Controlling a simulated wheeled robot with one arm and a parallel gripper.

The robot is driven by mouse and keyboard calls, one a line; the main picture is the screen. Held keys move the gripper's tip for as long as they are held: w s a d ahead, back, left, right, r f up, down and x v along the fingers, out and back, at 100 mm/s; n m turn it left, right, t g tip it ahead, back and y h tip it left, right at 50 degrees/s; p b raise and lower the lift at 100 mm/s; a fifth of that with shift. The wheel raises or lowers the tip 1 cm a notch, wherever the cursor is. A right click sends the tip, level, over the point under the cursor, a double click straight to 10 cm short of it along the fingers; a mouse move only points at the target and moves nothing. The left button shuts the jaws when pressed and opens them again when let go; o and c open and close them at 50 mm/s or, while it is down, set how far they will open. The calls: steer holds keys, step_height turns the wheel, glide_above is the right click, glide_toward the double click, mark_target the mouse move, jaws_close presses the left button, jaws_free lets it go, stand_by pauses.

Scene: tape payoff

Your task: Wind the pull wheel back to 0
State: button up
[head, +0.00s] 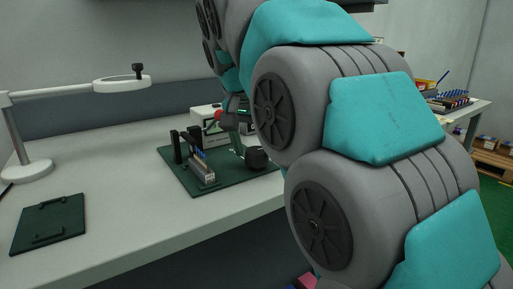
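The tape payoff fixture stands on a dark green base plate (180,177) on the workbench. It has black uprights (176,147) and a pale block (202,171) with blue and yellow parts. A dark rounded part (257,159) sits at its right; I cannot tell whether this is the pull wheel. My gripper's fingers cannot be made out there, nor any contact. The wheel's 0 mark is not readable.
A white lamp or magnifier arm (60,92) reaches over the bench from the left. A dark green plate with handles (48,223) lies at the front left. A pale box (207,115) stands behind the fixture. The bench (120,190) between plate and fixture is clear.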

steer(key=c, duration=1.2)
steer(key=shift+n, duration=0.3)
steer(key=n+y, duration=0.2)
steer(key=n, duration=0.2)
steer(key=shift+d, duration=0.15)
steer(key=n, duration=0.2)
steer(key=n+y, duration=0.1)
steer(key=n, duration=0.1)
steer(key=shift+d+n+y, duration=0.1)
steer(key=shift+n+y, duration=0.2)
steer(key=shift+n, duration=0.1)
steer(key=n+y, duration=0.1)
steer(key=n, duration=0.2)
steer(key=n+g, duration=0.1)
steer(key=n, duration=0.2)
steer(key=shift+w+d+g+y, duration=0.2)
steer(key=shift+g+y, duration=0.1)
steer(key=shift+y, duration=0.1)
steer(key=shift+n+g, duration=0.4)
steer(key=shift+n, duration=1.1)
steer(key=shift+f+n+g, duration=0.15)
steer(key=shift+n+g, duration=0.15)
steer(key=shift+n, duration=0.1)
